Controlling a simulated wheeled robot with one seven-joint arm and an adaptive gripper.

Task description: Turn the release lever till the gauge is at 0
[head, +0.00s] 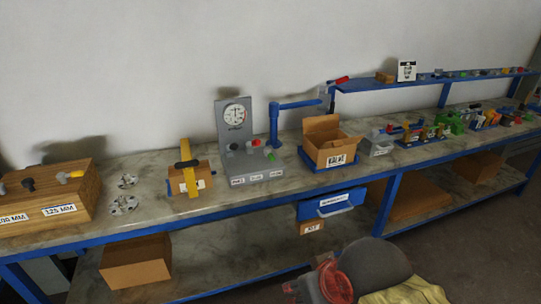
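A round white gauge (234,115) with a dark needle sits on the upright plate of a grey test stand (231,137) on the workbench. Its needle and numbers are too small to read. On the stand's base are a red knob (255,143), a small green part (271,156) and a dark knob (233,147). Which of these is the release lever I cannot tell. White labels (256,177) run along the base's front. My gripper does not show in the head view, and nothing is seen touching the stand.
A blue post with a side arm (275,125) stands right of the stand, beside an open cardboard box (331,146). A yellow clamp-like piece (187,170) on a box stands left. A wooden block (55,194) is at far left. Red, grey and yellowish parts fill the bottom edge.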

